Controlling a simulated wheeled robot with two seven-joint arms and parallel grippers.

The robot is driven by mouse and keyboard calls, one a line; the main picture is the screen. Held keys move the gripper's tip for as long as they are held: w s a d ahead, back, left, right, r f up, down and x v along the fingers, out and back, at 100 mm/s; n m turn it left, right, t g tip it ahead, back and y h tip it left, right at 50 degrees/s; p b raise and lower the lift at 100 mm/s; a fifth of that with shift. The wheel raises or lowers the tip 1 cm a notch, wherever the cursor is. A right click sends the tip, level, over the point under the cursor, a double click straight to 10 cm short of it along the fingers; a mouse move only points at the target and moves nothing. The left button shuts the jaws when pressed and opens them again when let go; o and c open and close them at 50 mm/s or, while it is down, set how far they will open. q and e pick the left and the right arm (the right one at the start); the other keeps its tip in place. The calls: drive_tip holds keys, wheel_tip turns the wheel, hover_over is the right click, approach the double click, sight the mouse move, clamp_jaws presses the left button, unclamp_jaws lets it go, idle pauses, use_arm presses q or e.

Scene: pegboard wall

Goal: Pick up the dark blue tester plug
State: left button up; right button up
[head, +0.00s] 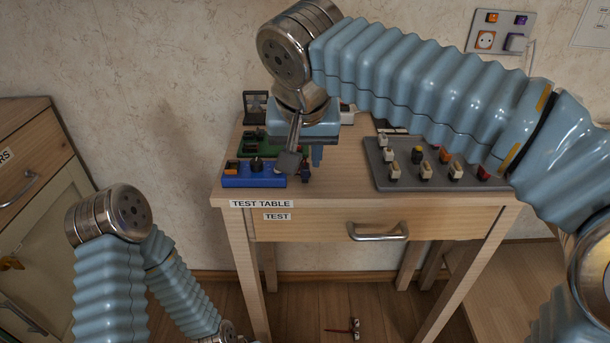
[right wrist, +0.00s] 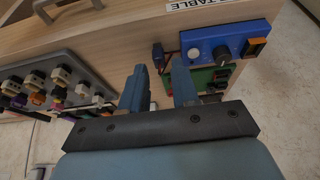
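The dark blue tester plug (right wrist: 157,53) is a small dark piece at the table's front edge, beside the blue tester box (right wrist: 222,50). In the head view the plug (head: 305,172) shows small, just right of the blue box (head: 254,174) and partly behind my gripper. My right gripper (head: 304,158) is over the front left of the table, pointing down. In the right wrist view its two fingers (right wrist: 159,72) are apart, with nothing held between them. The plug appears just past the fingertips, in line with the gap. My left gripper is out of view; only its arm shows.
A grey tray (head: 376,176) with several small plugs stands at the table's right. A green board (head: 256,144) lies behind the blue box. A wall panel with a socket (head: 486,40) is at upper right. A drawer cabinet (head: 35,150) stands at left.

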sight(305, 167)
drive_tip(key=x, duration=0.5)
drive_tip(key=shift+w+d+f, duration=0.1)
drive_tip(key=shift+w, duration=0.3)
clamp_jaws()
